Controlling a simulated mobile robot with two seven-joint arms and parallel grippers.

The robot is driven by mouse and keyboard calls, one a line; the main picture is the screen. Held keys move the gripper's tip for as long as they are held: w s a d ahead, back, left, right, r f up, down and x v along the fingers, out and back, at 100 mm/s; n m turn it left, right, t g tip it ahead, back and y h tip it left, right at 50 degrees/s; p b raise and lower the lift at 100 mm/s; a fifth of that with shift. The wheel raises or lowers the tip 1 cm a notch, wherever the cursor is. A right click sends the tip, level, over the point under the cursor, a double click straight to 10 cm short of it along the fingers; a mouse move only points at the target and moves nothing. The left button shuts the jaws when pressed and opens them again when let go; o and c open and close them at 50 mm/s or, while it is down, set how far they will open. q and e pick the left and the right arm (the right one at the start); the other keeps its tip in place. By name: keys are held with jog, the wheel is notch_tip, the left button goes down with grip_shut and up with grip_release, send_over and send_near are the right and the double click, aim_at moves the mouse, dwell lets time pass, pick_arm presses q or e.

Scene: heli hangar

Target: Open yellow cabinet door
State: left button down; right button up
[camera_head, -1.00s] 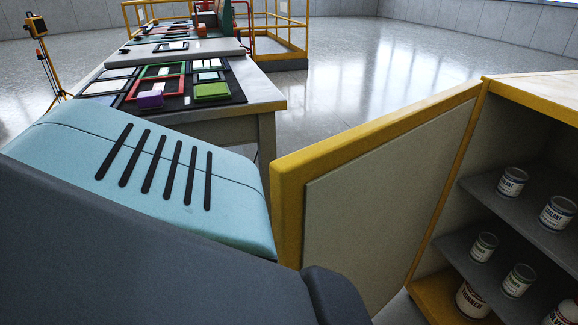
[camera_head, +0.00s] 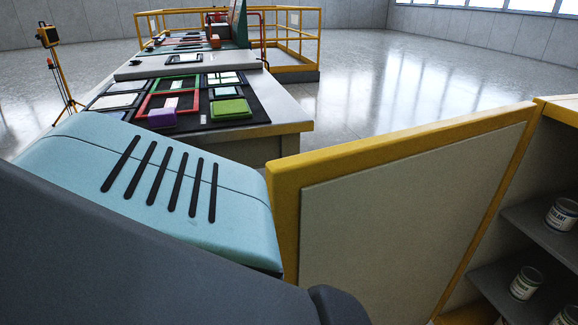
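The yellow cabinet (camera_head: 556,112) stands at the right edge of the head view. Its door (camera_head: 400,195), with a yellow frame and a grey inner panel, stands swung open and shows its inner face. Cans sit on the grey shelves inside, among them one on the upper shelf (camera_head: 562,214) and one below it (camera_head: 526,282). My own light blue and dark grey arm part fills the lower left and overlaps the door's near edge. Neither gripper shows. Whether my arm touches the door cannot be told.
A long workbench (camera_head: 270,129) with frames, a green block (camera_head: 231,109) and a purple block (camera_head: 161,117) stands behind my arm. Yellow railings (camera_head: 290,50) stand behind it. A yellow tripod device (camera_head: 48,36) is at the far left. The floor at the right back is clear.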

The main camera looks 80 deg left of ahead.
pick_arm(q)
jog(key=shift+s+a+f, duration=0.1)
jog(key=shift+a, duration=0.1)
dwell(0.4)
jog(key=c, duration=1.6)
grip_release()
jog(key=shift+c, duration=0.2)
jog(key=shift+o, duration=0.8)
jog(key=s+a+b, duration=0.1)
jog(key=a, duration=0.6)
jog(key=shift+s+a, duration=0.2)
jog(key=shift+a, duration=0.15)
